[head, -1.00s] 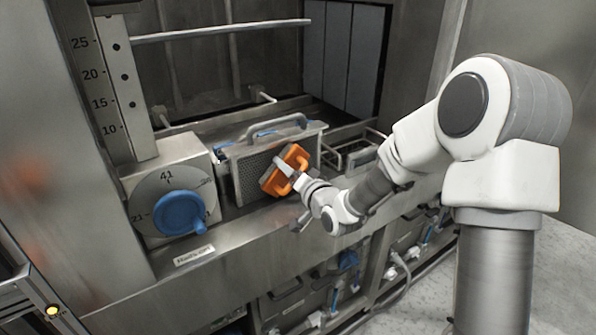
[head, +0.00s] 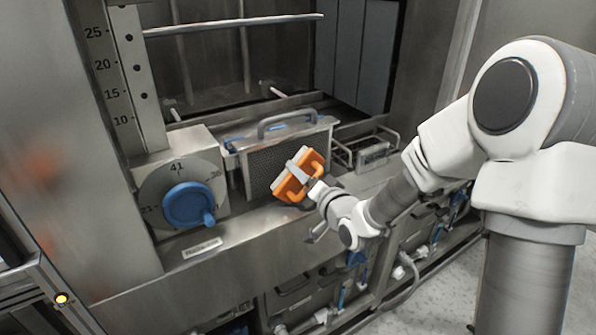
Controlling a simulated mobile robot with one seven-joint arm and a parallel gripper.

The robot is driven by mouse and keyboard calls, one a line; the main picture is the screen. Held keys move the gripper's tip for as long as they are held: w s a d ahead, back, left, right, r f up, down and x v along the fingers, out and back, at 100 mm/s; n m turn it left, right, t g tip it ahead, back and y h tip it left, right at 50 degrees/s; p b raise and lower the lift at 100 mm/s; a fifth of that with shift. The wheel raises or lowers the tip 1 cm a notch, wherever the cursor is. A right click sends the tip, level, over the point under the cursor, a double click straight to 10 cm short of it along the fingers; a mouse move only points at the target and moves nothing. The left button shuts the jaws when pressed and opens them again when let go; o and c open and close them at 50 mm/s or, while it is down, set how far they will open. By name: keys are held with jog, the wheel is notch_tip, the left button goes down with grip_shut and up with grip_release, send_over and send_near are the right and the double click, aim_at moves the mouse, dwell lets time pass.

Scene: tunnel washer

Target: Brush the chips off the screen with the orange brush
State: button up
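The orange brush (head: 298,177) is at the end of my arm in the head view, tilted, in front of the right part of the screen. My gripper (head: 310,183) is shut on the brush; its fingers are partly hidden by the brush. The screen (head: 262,165) is a dark mesh panel in a metal frame with a grey arched handle on top, standing upright. I cannot tell whether the brush touches the mesh. Chips are too small to make out on the screen.
Left of the screen is a dial with a blue knob (head: 189,205), under a numbered scale (head: 120,75). A wire rack (head: 365,150) stands right of the screen. A metal rail (head: 235,25) crosses above. The ledge (head: 240,228) in front is mostly clear.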

jog(key=shift+v, duration=0.95)
jog(key=shift+d+f, duration=0.1)
jog(key=shift+f, duration=0.05)
jog(key=v, duration=0.3)
jog(key=shift+w+d+f, duration=0.1)
jog(key=shift+d+f, duration=0.05)
jog(key=shift+f, duration=0.05)
